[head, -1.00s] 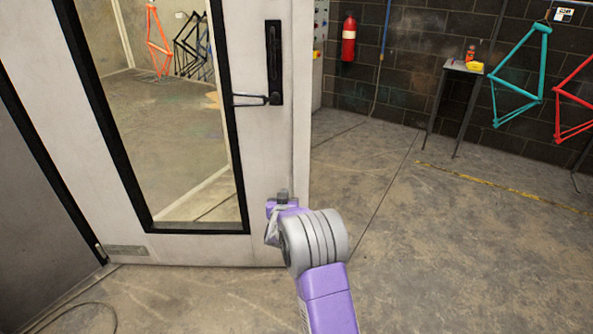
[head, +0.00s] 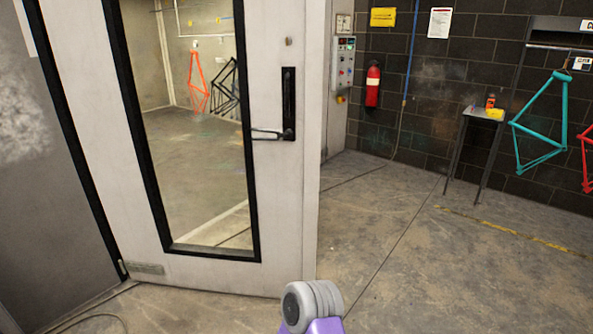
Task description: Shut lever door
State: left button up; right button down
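The lever door (head: 290,205) is a pale panel with a tall black-framed window (head: 205,130). It stands at the left and centre of the head view. Its free right edge stands out in front of the floor and the grey wall strip behind, so it looks ajar; the exact angle is hard to tell. A grey and purple arm link of mine shows at the bottom centre, below the door's lower right corner. Neither gripper is visible.
A control panel (head: 343,72) and a red fire extinguisher (head: 372,84) are on the wall right of the door. A small dark stand (head: 482,115) and a teal bike frame (head: 541,122) are farther right. The concrete floor (head: 420,265) right of the door is clear.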

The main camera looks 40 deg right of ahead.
aim_at(280, 87)
jog(key=z, duration=0.7)
jog(key=i, duration=0.6)
jog(key=z, duration=0.7)
jog(key=i, duration=1.95)
jog(key=u, duration=0.65)
